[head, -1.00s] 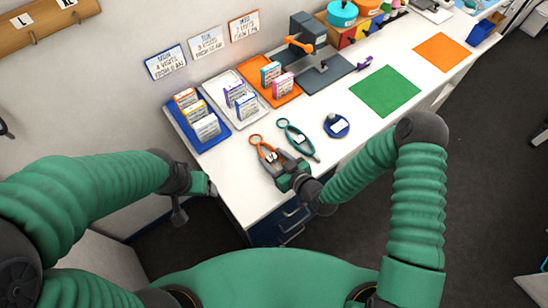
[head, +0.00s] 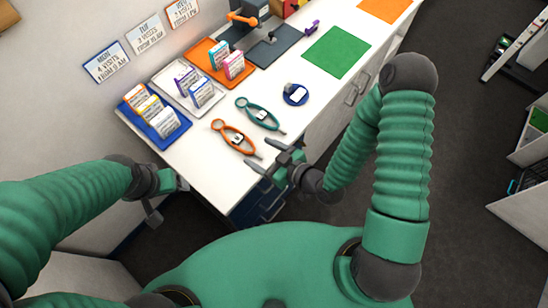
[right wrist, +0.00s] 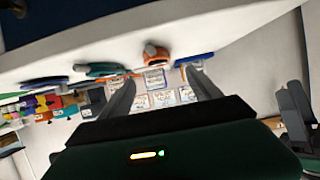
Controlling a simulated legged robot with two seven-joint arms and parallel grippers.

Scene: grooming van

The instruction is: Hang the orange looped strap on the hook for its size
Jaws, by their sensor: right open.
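The orange looped strap (head: 219,125) lies on the white counter near its front edge, with a dark and white piece across its loop. It also shows in the right wrist view (right wrist: 155,52), beyond my fingers. My right gripper (head: 276,158) is open and empty, just off the near end of the orange strap at the counter edge. A teal looped strap (head: 243,104) lies beside the orange one. My left gripper (head: 167,196) is empty in front of the counter's left end, its fingers apart. The hooks are outside the current head view.
A blue round item (head: 295,94) lies right of the teal strap. Blue (head: 157,137), white (head: 207,104) and orange (head: 238,78) trays of small boxes stand along the wall. A green mat (head: 338,51) lies farther back. Drawers (head: 262,203) are below the counter.

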